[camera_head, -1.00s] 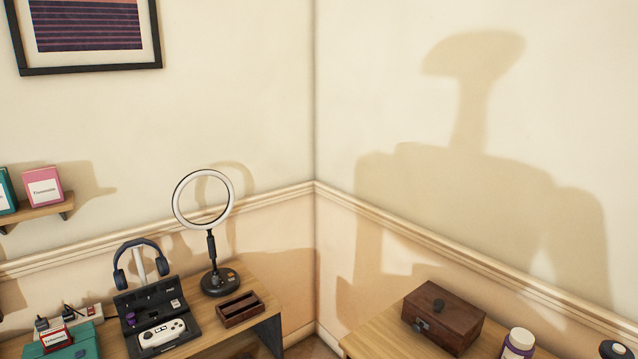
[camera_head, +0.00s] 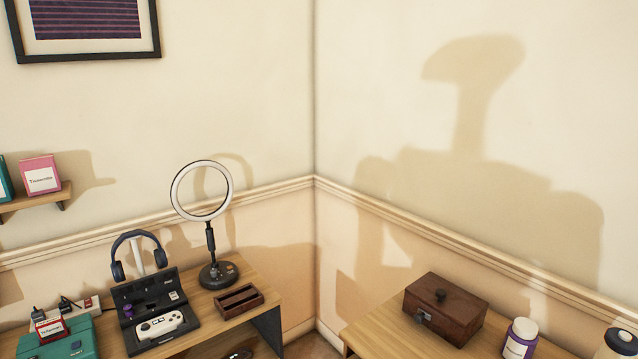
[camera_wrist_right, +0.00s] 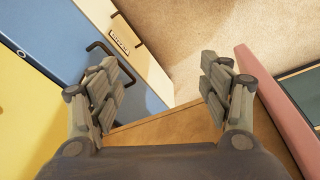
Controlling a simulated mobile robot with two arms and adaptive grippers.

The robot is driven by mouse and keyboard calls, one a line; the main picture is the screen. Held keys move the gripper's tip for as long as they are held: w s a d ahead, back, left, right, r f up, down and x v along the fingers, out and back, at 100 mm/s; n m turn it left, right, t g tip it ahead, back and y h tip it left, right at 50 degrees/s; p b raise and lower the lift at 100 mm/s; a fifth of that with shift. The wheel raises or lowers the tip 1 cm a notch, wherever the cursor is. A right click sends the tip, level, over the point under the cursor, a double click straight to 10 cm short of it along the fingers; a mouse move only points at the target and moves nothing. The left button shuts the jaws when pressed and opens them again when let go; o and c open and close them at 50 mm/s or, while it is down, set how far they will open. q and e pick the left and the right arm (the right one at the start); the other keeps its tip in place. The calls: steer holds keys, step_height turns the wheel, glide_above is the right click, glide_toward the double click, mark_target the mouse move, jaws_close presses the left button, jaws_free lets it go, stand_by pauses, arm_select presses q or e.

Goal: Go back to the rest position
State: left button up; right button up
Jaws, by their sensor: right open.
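My right gripper (camera_wrist_right: 162,95) shows in the right wrist view. Its two grey fingers are wide apart with nothing between them. It hangs above a wooden surface (camera_wrist_right: 165,128), with carpet (camera_wrist_right: 205,35) beyond. Neither gripper nor arm shows in the head view. Only a shadow (camera_head: 470,190) of a head and shoulders falls on the right wall. My left gripper is out of view.
The left desk (camera_head: 210,310) bears a ring light (camera_head: 215,270), headphones (camera_head: 138,245), a black case with a white controller (camera_head: 160,325) and a small wooden tray (camera_head: 239,301). The right table (camera_head: 385,325) bears a wooden box (camera_head: 443,308) and a purple-labelled bottle (camera_head: 519,340). Blue drawers (camera_wrist_right: 75,35) stand near my right gripper.

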steer(key=s+d+f+b, duration=0.1)
steer(key=s+f+b, duration=0.35)
steer(key=f, duration=1.25)
arm_select(q)
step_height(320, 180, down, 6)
steer(key=b, duration=0.1)
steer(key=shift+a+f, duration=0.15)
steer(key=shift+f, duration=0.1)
arm_select(e)
steer(key=s+d+f+g, duration=0.1)
steer(key=s+d+f, duration=0.1)
steer(key=s+f, duration=1)
steer(key=s, duration=0.2)
steer(key=shift+s+d+f+g, duration=0.2)
steer(key=shift+s+f+g, duration=0.1)
steer(key=shift+s+f, duration=0.1)
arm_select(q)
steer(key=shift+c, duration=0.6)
